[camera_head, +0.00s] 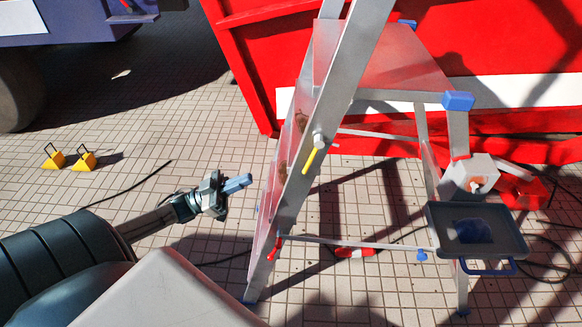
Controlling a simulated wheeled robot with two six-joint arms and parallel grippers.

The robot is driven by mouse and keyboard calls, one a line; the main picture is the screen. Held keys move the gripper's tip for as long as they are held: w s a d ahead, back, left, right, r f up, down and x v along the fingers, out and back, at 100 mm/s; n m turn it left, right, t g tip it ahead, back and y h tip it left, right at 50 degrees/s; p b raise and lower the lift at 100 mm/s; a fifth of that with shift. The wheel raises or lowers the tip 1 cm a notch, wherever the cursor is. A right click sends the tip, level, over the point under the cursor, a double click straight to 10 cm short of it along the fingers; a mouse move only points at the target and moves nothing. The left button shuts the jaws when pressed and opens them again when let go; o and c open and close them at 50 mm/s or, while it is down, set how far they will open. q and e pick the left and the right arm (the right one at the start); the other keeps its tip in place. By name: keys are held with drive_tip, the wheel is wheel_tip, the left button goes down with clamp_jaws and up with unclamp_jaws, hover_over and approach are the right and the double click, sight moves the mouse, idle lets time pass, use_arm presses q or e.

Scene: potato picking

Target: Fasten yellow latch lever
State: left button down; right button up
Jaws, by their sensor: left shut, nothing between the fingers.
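The yellow latch lever (310,160) is on the outer side of the metal ladder frame (328,98). It hangs down and slightly left from a round metal pivot. My left gripper (238,183) comes in from the left and points right at the ladder. It is shut and empty, with its bluish fingers together. It is to the left of the lever, slightly lower in the picture, and apart from it. My right gripper is not in view.
A red lever (275,247) sits lower on the ladder frame. A dark tray (476,232) is at the right. Two yellow wheel chocks (69,158) and a cable lie on the tiled floor at left. A red container wall (265,50) stands behind.

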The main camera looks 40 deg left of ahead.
sight(307, 163)
use_arm(q)
drive_tip(key=p+x, duration=0.1)
drive_tip(key=x, duration=0.3)
drive_tip(key=f+p+x, duration=0.1)
drive_tip(key=x, duration=0.3)
drive_tip(key=w+f+p+x, duration=0.1)
drive_tip(key=p+x, duration=0.1)
drive_tip(key=x, duration=0.2)
drive_tip(key=shift+d, duration=0.35)
drive_tip(key=shift+w+d+f, duration=0.15)
drive_tip(key=shift+w+f, duration=0.05)
